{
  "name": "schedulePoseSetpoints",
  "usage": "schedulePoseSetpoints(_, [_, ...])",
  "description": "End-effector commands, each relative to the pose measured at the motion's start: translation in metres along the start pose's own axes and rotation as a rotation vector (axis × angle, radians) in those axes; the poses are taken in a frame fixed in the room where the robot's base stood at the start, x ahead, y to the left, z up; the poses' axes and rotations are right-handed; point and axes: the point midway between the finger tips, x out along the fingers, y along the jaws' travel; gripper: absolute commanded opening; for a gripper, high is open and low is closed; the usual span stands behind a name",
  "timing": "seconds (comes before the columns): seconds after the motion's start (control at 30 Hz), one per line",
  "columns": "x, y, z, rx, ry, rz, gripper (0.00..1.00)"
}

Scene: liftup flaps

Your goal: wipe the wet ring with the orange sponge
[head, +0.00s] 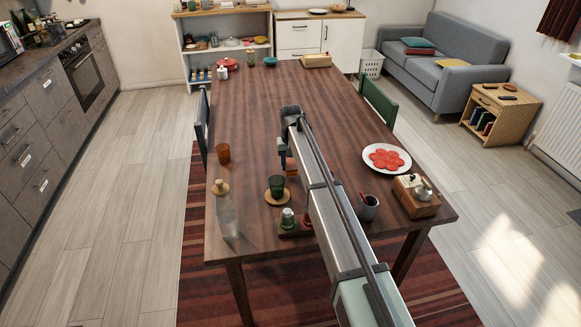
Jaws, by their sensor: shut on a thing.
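My gripper (287,161) is over the middle of the brown wooden table (252,110), under the far end of my arm. It is shut on the orange sponge (291,172), which shows as a small orange patch below the fingers. The sponge is at or close to the tabletop; I cannot tell whether it touches. I cannot make out the wet ring; my arm covers part of the table.
A glass bottle (226,212), an amber cup (223,153) and a dark green cup (276,185) on a coaster stand left of my arm. Right of it are a white plate (402,169) with red slices, a grey mug (368,208) and a wooden box (416,200). The far-middle tabletop is clear.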

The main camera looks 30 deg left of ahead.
Motion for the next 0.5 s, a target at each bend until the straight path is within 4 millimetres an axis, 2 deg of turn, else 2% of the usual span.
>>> schedulePoseSetpoints(0.5, [-0.047,0.000,-0.001,0.000,0.001,0.000,0.14])
